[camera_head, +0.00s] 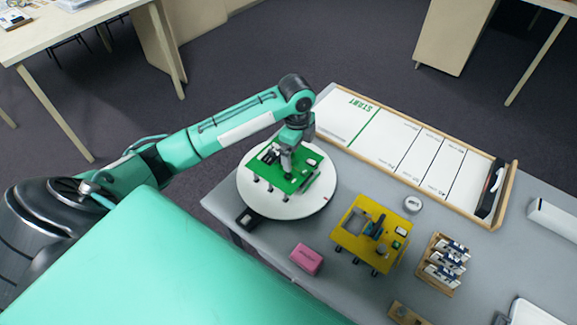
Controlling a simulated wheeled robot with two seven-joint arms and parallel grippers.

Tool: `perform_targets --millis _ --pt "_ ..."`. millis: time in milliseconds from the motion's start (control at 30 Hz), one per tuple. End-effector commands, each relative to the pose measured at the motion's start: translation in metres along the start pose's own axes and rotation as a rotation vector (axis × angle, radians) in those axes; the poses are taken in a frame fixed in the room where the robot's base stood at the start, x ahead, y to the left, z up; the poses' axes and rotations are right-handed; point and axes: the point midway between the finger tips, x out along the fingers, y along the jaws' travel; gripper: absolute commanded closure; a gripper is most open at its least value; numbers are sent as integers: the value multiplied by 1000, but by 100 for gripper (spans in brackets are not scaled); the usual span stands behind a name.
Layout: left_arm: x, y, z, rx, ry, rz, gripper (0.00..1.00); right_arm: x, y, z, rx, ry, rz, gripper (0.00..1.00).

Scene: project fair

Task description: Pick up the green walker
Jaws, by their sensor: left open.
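The green walker (274,181) is a flat green plate with small parts on top and short dark legs. It stands on a round white disc (284,207) at the left end of the grey table. My left gripper (286,160) points down right over the walker's upper side, and its fingers hide part of the plate. The left gripper is open. I cannot tell whether its fingers touch the walker. My right gripper is not in view.
A yellow walker (362,245) stands right of the disc, with a pink box (306,259) beside it. A wooden rack (440,263) of small packs is farther right. A framed white track (403,155) marked START lies along the far edge. A small round grey item (412,204) sits between.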

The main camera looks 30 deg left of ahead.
Motion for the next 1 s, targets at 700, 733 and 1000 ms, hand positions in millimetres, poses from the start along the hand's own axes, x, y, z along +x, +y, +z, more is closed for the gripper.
perform_targets --millis 700,733,1000 --pt "6 -28 50 109 -31 47 0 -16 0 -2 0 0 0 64" --pt "11 -28 51 108 -31 48 0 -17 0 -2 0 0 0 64" --pt "32 -27 52 108 -32 45 0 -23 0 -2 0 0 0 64"
